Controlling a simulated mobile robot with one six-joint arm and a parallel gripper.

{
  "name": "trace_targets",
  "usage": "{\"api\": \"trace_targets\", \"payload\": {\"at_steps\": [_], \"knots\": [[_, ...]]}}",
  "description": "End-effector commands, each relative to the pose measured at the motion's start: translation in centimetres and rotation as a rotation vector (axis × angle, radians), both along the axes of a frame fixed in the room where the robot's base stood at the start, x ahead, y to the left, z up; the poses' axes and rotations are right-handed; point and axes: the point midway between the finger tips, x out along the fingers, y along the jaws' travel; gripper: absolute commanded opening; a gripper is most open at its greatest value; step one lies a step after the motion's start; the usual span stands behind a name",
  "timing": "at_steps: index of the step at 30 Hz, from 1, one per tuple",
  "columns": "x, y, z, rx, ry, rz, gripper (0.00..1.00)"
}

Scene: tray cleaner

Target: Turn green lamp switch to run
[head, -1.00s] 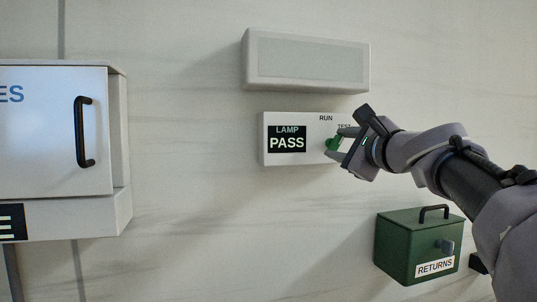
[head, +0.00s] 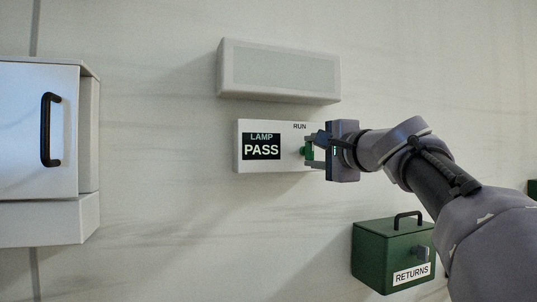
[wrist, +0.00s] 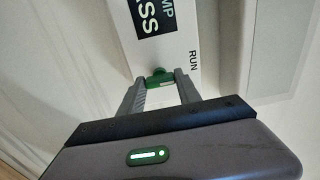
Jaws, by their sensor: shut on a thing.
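The green lamp switch (head: 307,152) sits on the right part of a white wall panel (head: 240,165) with a black "LAMP PASS" display and a "RUN" label above the switch. My gripper (head: 311,151) reaches in from the right and is shut on the switch. In the wrist view the green switch (wrist: 159,78) lies between the two finger ends, with the "RUN" label to its right. The "TEST" label is hidden behind my gripper in the head view. The exact angle of the switch is hard to tell.
A pale box-shaped lamp housing (head: 280,72) is mounted just above the panel. A white cabinet (head: 88,140) with a black handle is at the left. A green "RETURNS" box (head: 375,262) is below right, under my arm. The wall between cabinet and panel is clear.

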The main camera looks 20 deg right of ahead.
Motion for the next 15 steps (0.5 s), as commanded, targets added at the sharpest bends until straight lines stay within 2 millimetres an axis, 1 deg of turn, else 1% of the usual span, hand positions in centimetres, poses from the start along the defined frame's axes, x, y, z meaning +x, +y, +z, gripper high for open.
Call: {"api": "trace_targets", "payload": {"at_steps": [12,13,15], "knots": [[-0.08,0.00,0.30,-0.011,-0.005,-0.002,0.00],[-0.08,0.00,0.31,-0.011,-0.005,-0.002,0.42],[-0.08,0.00,0.29,-0.010,-0.005,-0.002,0.56]]}}
